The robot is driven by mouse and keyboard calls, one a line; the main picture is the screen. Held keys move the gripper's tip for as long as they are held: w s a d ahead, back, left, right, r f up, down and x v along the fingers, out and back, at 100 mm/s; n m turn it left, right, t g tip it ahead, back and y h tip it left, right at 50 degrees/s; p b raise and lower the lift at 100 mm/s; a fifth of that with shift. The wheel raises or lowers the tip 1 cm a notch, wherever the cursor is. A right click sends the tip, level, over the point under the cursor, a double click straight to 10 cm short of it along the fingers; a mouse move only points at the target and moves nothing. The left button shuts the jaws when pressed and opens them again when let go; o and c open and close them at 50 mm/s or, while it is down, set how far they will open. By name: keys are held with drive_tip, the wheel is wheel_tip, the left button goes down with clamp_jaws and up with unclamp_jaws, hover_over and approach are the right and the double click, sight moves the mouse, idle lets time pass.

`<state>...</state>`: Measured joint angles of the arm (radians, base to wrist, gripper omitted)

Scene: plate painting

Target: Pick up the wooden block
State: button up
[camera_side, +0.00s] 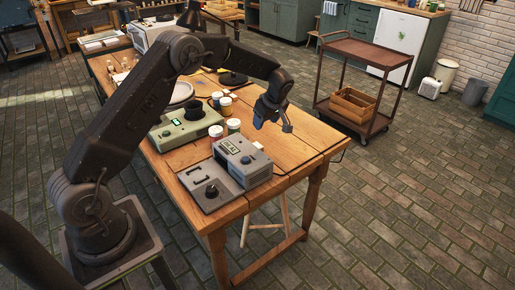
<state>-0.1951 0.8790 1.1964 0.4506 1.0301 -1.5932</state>
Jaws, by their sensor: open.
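My gripper (273,125) hangs over the right part of the wooden table (300,160), behind a grey boxy device (243,160). Its jaws are open, with one finger at left and one at right. I cannot make out a wooden block on the table; it may be hidden or too small to tell. I see nothing held between the fingers. The gap between the fingertips and the tabletop is hard to judge.
A green-grey device (185,128) stands on the table, left of the grey one. Several small jars (233,126) stand between them and behind. A plate (181,93) lies farther back. The table's right end is clear. A brown cart (365,55) with a wooden crate stands beyond.

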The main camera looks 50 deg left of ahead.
hover_over(258, 145)
drive_tip(key=d, duration=0.2)
drive_tip(key=f, duration=0.8)
drive_tip(key=shift+s+a, duration=0.2)
drive_tip(key=shift+s, duration=0.05)
drive_tip(key=shift+d+x, duration=0.15)
drive_tip(key=shift+x, duration=1.25)
drive_tip(key=shift+d+x, duration=0.2)
drive_tip(key=shift+x, duration=1.15)
drive_tip(key=shift+w+f, duration=0.15)
drive_tip(key=shift+w, duration=0.05)
drive_tip(key=c, duration=1)
